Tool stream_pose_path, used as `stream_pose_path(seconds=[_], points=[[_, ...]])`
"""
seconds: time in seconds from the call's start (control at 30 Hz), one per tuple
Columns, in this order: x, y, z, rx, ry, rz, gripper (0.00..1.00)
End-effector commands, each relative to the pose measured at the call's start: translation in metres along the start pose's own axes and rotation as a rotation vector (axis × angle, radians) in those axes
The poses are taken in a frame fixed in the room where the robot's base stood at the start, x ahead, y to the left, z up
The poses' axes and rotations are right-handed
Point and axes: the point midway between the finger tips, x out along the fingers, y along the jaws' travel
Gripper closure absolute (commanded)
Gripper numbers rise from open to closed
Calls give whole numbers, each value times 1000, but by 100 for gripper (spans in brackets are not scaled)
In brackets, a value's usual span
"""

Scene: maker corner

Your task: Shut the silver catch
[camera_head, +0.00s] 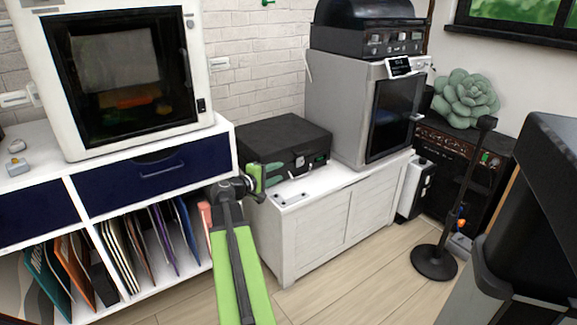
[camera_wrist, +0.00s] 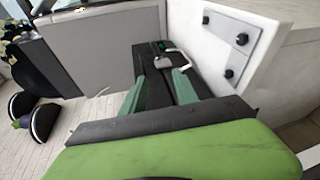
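A black case (camera_head: 284,136) lies closed-looking on a white chest, its front facing me. The silver catch (camera_head: 299,161) is a small bright piece on that front. In the wrist view the silver catch (camera_wrist: 172,56) shows as a pale bent piece near the far end of my fingers; whether it stands open or flat I cannot tell. My gripper (camera_head: 265,173) is in front of the case's left part, to the left of the catch. In the wrist view my gripper (camera_wrist: 160,78) has its two green fingers apart, with nothing visibly held between them.
A grey machine (camera_head: 345,100) stands to the right of the case. A white shelf unit (camera_head: 80,207) with blue drawers is to the left. Wooden floor (camera_head: 345,300) is clear in front.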

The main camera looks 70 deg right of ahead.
Motion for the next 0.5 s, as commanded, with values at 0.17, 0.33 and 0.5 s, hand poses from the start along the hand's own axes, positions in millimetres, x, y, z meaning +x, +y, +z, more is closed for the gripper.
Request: stream_pose_path(seconds=[0.17, 0.33, 0.5], points=[[-32, 1, 0, -1, 2, 0, 64], [-41, 0, 0, -1, 0, 0, 64], [-40, 0, 0, 0, 0, 0, 64]])
